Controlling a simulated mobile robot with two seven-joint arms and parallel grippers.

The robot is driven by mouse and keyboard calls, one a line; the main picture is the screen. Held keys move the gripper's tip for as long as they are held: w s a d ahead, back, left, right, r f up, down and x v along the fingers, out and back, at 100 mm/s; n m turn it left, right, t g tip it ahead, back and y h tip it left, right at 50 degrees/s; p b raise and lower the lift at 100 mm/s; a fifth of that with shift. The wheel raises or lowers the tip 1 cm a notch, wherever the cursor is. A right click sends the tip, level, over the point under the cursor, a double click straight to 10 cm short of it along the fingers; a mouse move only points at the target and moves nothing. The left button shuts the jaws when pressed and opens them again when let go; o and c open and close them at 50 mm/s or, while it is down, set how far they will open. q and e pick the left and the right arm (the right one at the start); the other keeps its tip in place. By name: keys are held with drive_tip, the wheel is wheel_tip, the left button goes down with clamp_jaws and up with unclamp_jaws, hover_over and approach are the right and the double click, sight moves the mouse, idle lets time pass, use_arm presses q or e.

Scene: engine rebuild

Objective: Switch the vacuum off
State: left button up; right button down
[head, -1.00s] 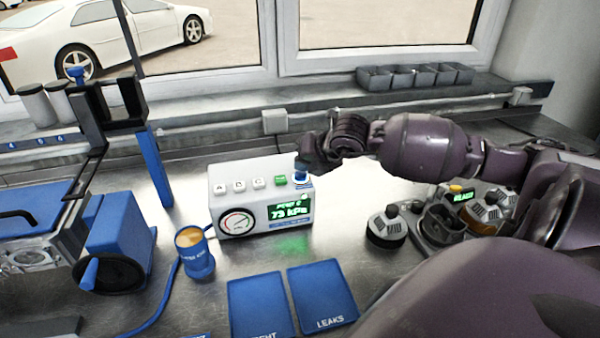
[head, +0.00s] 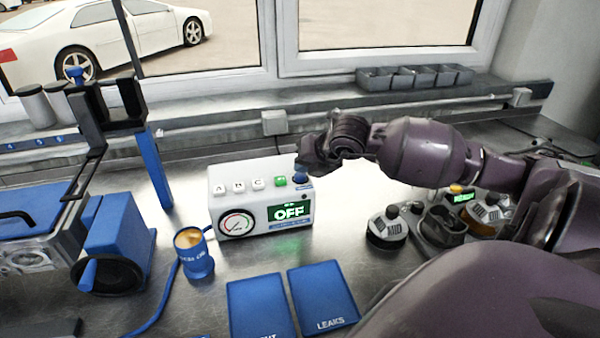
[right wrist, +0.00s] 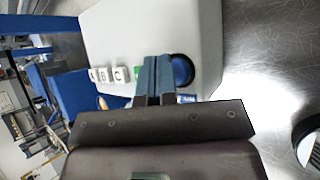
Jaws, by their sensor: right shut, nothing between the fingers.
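The vacuum unit (head: 225,185) is a white box on the metal bench in the head view. It has white buttons A, B and C, a green button (head: 280,181), a round gauge (head: 237,223) and a display (head: 289,212) that reads OFF. A blue knob (head: 301,178) sits at its top right corner; it also shows in the right wrist view (right wrist: 182,70). My right gripper (right wrist: 153,62) is shut and empty, with its fingertips over the box top right beside the blue knob; I cannot tell if they touch it. My left gripper is not in view.
A blue cup with a hose (head: 194,252) stands left of the box. Two blue mats (head: 322,295) lie in front. Grey tools (head: 387,228) stand to the right under my right arm. A blue engine stand (head: 118,240) is at left.

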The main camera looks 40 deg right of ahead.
drive_tip(key=shift+r+p, duration=0.6)
drive_tip(key=shift+r, duration=0.55)
drive_tip(key=shift+r+p, duration=0.85)
drive_tip(key=shift+r, duration=1)
